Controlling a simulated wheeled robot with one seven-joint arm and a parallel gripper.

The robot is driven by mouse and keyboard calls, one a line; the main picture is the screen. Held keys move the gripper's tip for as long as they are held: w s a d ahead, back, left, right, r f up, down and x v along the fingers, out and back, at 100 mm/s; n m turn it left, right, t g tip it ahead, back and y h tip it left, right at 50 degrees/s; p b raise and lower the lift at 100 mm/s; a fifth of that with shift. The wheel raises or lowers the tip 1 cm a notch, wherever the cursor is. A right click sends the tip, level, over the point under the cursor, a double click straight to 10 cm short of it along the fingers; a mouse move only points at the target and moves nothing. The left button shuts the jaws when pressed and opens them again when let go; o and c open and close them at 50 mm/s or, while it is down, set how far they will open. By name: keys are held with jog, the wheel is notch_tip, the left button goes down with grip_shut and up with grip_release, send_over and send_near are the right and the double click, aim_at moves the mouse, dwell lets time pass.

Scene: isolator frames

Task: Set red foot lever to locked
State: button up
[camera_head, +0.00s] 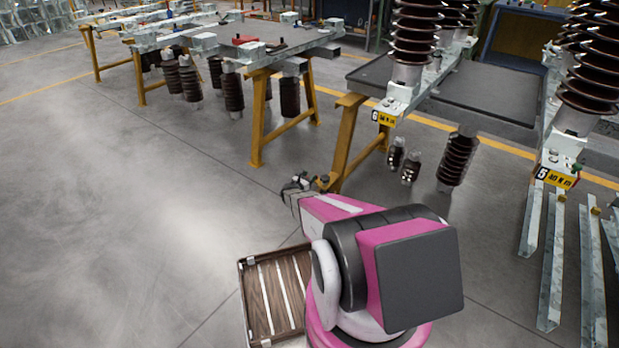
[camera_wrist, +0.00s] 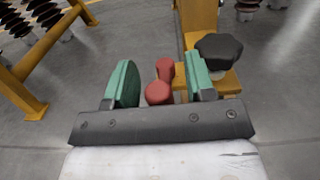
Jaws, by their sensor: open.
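The red foot lever (camera_wrist: 158,93) shows in the wrist view as two rounded red ends, beside a yellow foot bracket (camera_wrist: 222,84). My gripper (camera_wrist: 163,76) is open, with one green pad to each side of the red lever. The lever lies between the pads in the picture; a gap shows on its left, and the right pad is close to the bracket. I cannot tell whether anything touches. In the head view my gripper (camera_head: 291,188) is low beside the yellow frame's foot, and the red lever cannot be made out.
A black knob (camera_wrist: 218,48) stands on the bracket just right of the right pad. The yellow leg (camera_head: 346,140) rises beside my gripper. Open grey floor (camera_head: 150,210) lies to the left.

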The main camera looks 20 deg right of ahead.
jog(key=v, duration=1)
jog(key=shift+s, duration=0.15)
